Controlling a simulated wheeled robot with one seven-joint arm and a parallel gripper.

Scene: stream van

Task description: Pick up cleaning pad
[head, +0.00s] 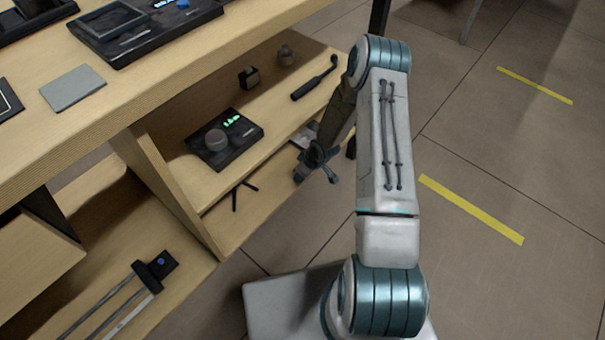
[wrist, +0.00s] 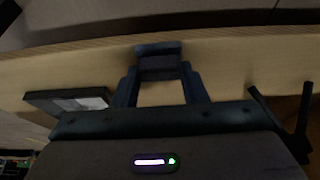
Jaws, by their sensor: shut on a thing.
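My gripper (head: 317,172) is low beside the open shelf of the wooden bench in the head view. In the wrist view its two fingers (wrist: 160,72) are shut on a small dark blue-grey block, which looks like the cleaning pad (wrist: 160,62). Pale wood lies behind the pad, and I cannot tell whether it touches the wood. In the head view the pad is too small and dark to make out at the gripper.
A flat grey rectangle (head: 73,88) lies on the bench top. Black prongs (wrist: 290,120) are close right in the wrist view. Floor (head: 480,150) at right is clear.

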